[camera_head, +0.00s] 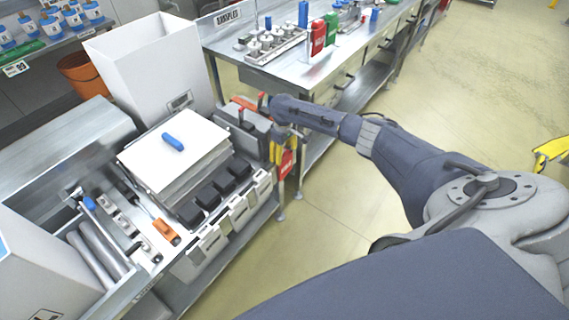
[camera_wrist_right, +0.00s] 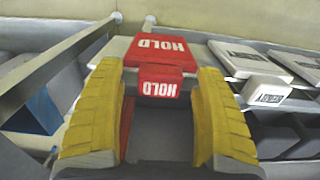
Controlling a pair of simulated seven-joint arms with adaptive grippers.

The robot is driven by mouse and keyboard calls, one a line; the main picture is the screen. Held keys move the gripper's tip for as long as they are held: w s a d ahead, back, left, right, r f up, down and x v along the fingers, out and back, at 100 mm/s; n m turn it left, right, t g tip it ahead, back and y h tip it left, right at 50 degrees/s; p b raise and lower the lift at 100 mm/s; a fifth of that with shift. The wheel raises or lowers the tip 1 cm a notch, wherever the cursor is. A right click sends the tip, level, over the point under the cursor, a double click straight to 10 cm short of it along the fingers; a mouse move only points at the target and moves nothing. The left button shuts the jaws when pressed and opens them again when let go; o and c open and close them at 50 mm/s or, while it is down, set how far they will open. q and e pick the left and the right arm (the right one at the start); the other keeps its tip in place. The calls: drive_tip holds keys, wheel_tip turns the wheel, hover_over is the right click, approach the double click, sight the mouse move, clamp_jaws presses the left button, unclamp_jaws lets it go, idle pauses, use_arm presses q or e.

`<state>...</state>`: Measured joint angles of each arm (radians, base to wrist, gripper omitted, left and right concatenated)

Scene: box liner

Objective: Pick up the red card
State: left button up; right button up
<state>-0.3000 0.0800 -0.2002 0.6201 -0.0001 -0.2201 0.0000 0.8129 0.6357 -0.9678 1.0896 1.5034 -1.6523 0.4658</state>
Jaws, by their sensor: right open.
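The red card (camera_wrist_right: 158,50) with white "HOLD" lettering is near the top middle of the right wrist view, at the edge of a grey surface. A lower red block also reads "HOLD". A red piece with white marking, apparently this card, shows in the head view (camera_head: 286,164) at the bench's right end, partly hidden. My right gripper (camera_wrist_right: 160,82) is open, its yellow padded fingers on either side of the card's lower part. I see no clear contact. In the head view my right gripper (camera_head: 277,150) is beside the card. My left gripper is not in view.
A stack of white sheets (camera_head: 165,160) with a blue block (camera_head: 173,143) lies on the near bench, beside black blocks and labelled boxes. A tall white bin (camera_head: 140,75) stands behind. Another red card (camera_head: 318,38) stands on the far table.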

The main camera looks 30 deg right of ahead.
drive_tip(key=shift+c, duration=0.5)
drive_tip(key=c, duration=1.2)
drive_tip(key=shift+r, duration=0.1)
